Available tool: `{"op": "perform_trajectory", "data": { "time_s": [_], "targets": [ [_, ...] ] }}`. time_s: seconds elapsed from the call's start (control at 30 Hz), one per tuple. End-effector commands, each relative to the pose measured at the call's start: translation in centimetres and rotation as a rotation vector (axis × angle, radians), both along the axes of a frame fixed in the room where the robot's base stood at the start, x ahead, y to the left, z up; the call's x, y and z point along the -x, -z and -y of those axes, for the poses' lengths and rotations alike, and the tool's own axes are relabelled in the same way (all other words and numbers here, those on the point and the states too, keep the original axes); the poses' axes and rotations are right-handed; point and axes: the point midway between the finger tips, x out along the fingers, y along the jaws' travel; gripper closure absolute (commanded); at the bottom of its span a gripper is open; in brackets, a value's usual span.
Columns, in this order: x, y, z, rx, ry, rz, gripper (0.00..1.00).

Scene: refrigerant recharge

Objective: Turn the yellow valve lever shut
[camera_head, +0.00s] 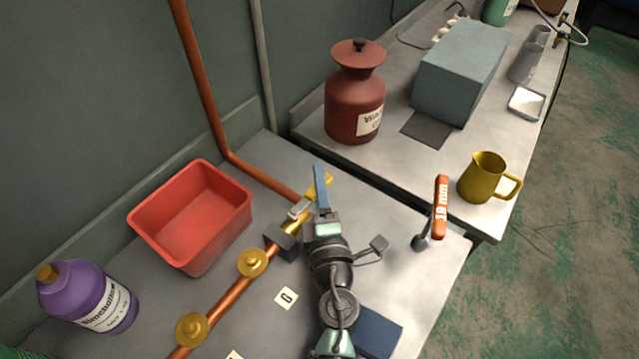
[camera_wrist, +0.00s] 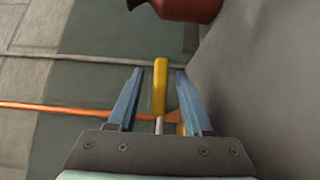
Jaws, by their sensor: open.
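The yellow valve lever (camera_wrist: 160,88) stands between the two blue fingers of my gripper (camera_wrist: 158,76) in the wrist view. The fingers are open, with a visible gap on each side of the lever. Its metal stem runs down toward the gripper's body. In the head view, my gripper (camera_head: 319,172) is over the upper end of the copper pipe run (camera_head: 232,289). A yellow part (camera_head: 327,180) shows beside the blue finger there, and the finger and gripper body hide much of the valve.
A red bin (camera_head: 190,215) and purple bottle (camera_head: 88,297) stand left of the pipe. Two brass round fittings (camera_head: 252,263) sit along it. An orange-handled wrench (camera_head: 440,207) is to the right. A dark red jar (camera_head: 355,95) and yellow mug (camera_head: 483,178) stand on the far table.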

Motion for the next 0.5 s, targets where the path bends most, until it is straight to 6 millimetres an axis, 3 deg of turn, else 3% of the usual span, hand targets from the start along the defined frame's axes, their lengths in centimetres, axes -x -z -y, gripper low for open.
{"op": "perform_trajectory", "data": {
  "time_s": [0.1,0.37,0.5],
  "targets": [
    [0.02,0.00,0.00,0.000,0.000,0.000,0.50],
    [0.04,-0.01,0.01,0.000,0.000,0.000,0.97],
    [0.05,-0.01,0.01,0.000,0.000,0.000,1.00]
  ]
}}
